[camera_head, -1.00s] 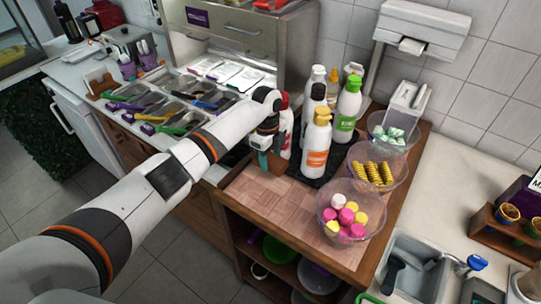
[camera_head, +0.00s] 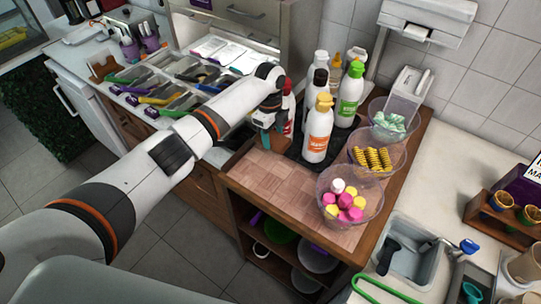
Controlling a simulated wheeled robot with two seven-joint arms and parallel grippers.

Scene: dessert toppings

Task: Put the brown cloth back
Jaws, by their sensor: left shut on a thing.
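My left gripper (camera_head: 266,122) reaches in from the left and points down over the back left part of the wooden counter top. It is shut on the brown cloth (camera_head: 276,143), a small brown patch just below the fingers beside the bottles. The gripper and arm hide part of the cloth, and I cannot tell whether its lower edge touches the counter. My right gripper is out of view.
Several sauce bottles (camera_head: 317,128) stand on a dark mat right of the gripper. Clear bowls (camera_head: 350,215) of sweets line the counter's right side. Topping trays (camera_head: 165,92) lie to the left. The wooden front area (camera_head: 270,190) is free.

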